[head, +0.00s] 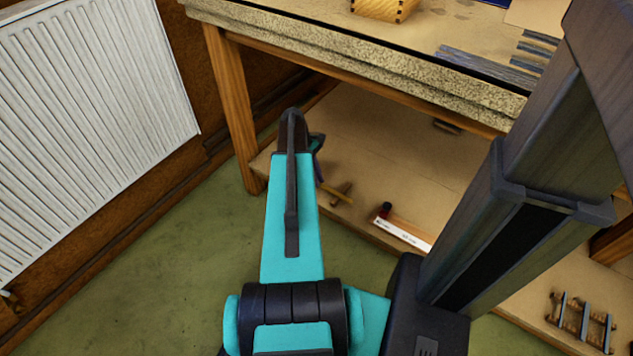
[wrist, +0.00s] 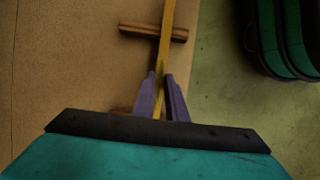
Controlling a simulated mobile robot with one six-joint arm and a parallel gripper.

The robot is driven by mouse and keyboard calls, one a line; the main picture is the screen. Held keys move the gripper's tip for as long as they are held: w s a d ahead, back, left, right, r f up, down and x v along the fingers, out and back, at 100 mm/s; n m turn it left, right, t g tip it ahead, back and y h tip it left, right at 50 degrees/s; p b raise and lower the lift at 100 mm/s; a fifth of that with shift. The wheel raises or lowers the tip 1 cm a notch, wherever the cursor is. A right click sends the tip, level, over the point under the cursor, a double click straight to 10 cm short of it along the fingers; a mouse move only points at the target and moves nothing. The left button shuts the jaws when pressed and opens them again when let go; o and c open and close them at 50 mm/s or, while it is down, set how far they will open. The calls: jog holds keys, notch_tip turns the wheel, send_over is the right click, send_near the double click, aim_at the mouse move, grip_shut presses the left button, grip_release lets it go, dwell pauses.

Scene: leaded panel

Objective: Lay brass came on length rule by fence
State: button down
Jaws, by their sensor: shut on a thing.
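My gripper (wrist: 161,84) is shut on the brass came (wrist: 166,38), a thin yellow strip that runs out from between the purple fingers. In the head view, my gripper (head: 318,168) is mostly hidden by my arm, and a short length of the came (head: 336,193) shows over the lower shelf. The white length rule (head: 402,236) lies near the shelf's front edge, to the right of the came. A brown wooden strip, apparently the fence (head: 412,228), runs along its far side. The came is apart from the rule. The wrist view does not show the rule.
A small wooden rest (wrist: 135,28) lies crosswise under the came. A dark red knob-like piece (head: 385,210) stands at the rule's left end. The bench top (head: 350,48) overhangs the lower shelf (head: 400,160). A radiator (head: 90,120) stands left; a small rack (head: 582,318) lies right.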

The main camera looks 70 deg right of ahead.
jog(key=shift+r+p, duration=0.3)
jog(key=shift+r, duration=0.35)
notch_tip(320, 180, up, 2)
jog(key=shift+r+p, duration=0.2)
jog(key=shift+p, duration=0.3)
jog(key=s+a+r+p, duration=0.1)
jog(key=s+a, duration=0.5)
jog(key=a, duration=0.9)
jog(key=shift+p, duration=0.9)
jog(key=shift+s, duration=0.1)
